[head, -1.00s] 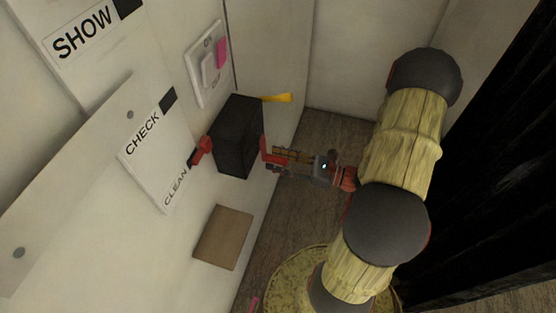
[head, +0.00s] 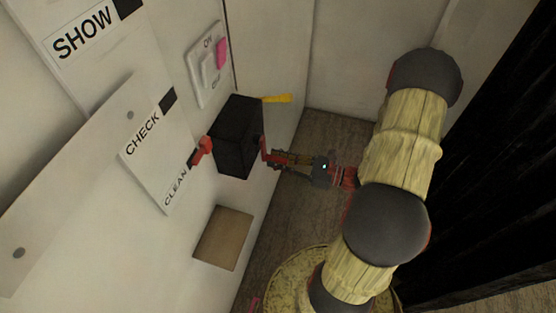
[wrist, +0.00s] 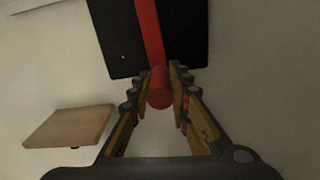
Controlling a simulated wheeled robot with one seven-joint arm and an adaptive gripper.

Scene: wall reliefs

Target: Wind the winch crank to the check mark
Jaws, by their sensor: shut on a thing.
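The winch is a black box (head: 238,137) on the pale wall, and it fills the top of the wrist view (wrist: 125,40). Its red crank (head: 263,147) is on the box's right side in the head view. In the wrist view the red crank arm (wrist: 149,30) runs down to a round red handle (wrist: 160,92). My gripper (wrist: 162,82) is shut on this handle, one finger on each side; it also shows in the head view (head: 271,159). A yellow pointer (head: 278,99) sticks out above the crank. I cannot tell which mark is the check mark.
A red lever (head: 203,148) is left of the box, beside a sign (head: 150,150) reading CHECK and CLEAN. A switch plate (head: 207,65) with a pink part is above. A brown wooden block (head: 223,237) is on the wall below. Floor shows at right.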

